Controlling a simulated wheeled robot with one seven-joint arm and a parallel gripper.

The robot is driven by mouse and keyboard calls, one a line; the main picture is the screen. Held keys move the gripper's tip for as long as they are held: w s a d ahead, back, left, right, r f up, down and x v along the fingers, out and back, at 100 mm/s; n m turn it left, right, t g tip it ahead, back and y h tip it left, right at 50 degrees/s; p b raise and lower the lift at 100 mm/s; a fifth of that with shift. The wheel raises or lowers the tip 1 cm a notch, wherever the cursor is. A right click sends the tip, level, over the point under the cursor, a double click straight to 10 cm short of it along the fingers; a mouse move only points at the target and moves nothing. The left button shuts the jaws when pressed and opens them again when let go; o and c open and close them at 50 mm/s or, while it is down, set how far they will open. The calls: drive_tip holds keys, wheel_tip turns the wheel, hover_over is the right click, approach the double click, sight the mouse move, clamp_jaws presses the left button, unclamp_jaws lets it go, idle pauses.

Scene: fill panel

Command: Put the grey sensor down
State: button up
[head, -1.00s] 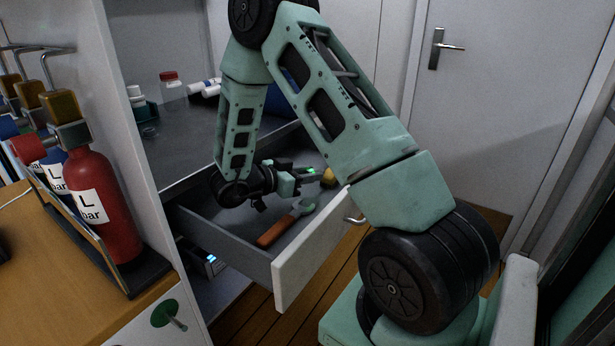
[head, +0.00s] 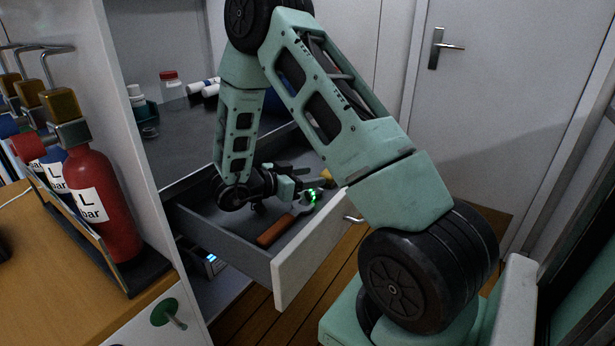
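My gripper (head: 307,180) is low inside the open drawer (head: 228,235), reaching toward its right side. Small green lights (head: 312,195) glow at the fingertips. They appear to be on a small device, perhaps the grey sensor, whose body I cannot make out. I cannot tell whether the fingers are shut on it or apart, or whether it touches the drawer floor. A tool with an orange handle (head: 274,233) lies in the drawer just in front of the gripper. A small yellow item (head: 327,177) is beyond the fingertips.
The drawer's white front (head: 312,255) and side walls surround the gripper. A worktop (head: 185,145) with a red-lidded jar (head: 171,88) and small bottles is behind. A closed door (head: 510,90) is at right.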

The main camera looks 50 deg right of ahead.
drive_tip(key=shift+s, duration=0.1)
drive_tip(key=shift+w+a+r, duration=0.2)
drive_tip(key=shift+a+r, duration=0.25)
drive_tip(key=shift+r, duration=0.15)
drive_tip(key=v, duration=0.5)
drive_tip(key=shift+w+a+p, duration=0.1)
drive_tip(key=shift+a+p, duration=0.05)
drive_tip(key=shift+p, duration=0.25)
drive_tip(key=shift+w+a+r, duration=0.15)
drive_tip(key=shift+w+a, duration=0.05)
drive_tip(key=shift+a, duration=0.35)
